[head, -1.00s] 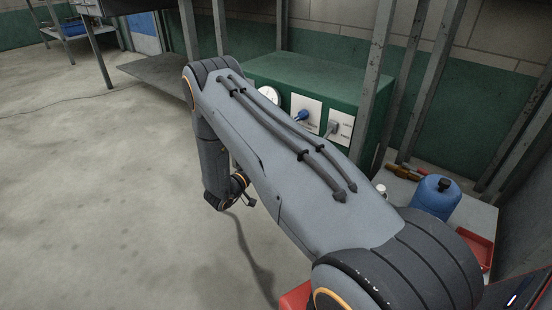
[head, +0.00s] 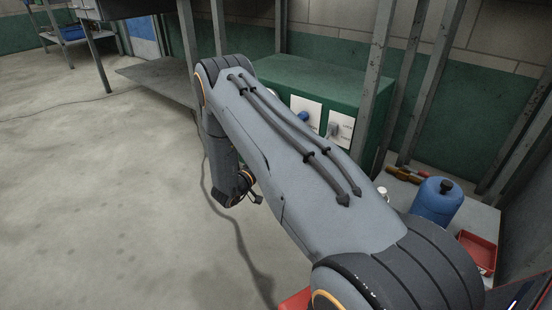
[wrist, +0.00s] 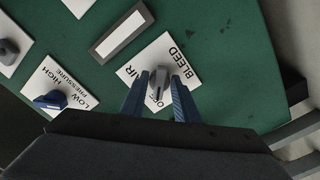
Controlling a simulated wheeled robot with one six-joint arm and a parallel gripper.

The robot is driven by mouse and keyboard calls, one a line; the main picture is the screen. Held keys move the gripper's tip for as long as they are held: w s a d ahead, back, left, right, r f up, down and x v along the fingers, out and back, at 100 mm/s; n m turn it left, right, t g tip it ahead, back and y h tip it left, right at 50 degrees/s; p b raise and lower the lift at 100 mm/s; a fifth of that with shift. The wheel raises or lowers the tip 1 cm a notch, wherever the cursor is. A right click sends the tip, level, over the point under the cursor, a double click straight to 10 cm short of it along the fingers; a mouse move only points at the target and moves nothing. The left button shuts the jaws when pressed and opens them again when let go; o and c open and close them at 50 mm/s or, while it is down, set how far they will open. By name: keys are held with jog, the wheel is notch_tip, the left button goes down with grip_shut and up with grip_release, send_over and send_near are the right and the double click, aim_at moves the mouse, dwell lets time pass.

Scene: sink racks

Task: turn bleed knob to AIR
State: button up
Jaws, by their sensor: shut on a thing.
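The grey bleed knob (wrist: 159,80) sits on a white plate marked BLEED, AIR and OFF on the green panel in the wrist view. Its pale pointer mark is on the lower side, by the word OFF. AIR is at the plate's upper left. My gripper (wrist: 159,95) has one blue finger on each side of the knob and is shut on it. In the head view, my arm hides the bleed knob, and my fingertips cannot be made out.
A blue pressure knob (wrist: 50,100) marked LOW and HIGH and another grey knob (wrist: 7,48) are at the left. An empty-looking framed slot (wrist: 121,32) is above. In the head view, a blue bottle (head: 437,203) and red tray (head: 478,252) stand right of the green cabinet (head: 345,85).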

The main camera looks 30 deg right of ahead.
jog(key=shift+w+a+m+p, duration=0.15)
jog(key=shift+m+p, duration=2.1)
jog(key=shift+m, duration=2.25)
jog(key=shift+w+m+p, duration=0.2)
jog(key=shift+m+p, duration=2.05)
jog(key=shift+m, duration=2.25)
jog(key=o, duration=1)
jog(key=p+v, duration=0.2)
jog(key=v, duration=0.6)
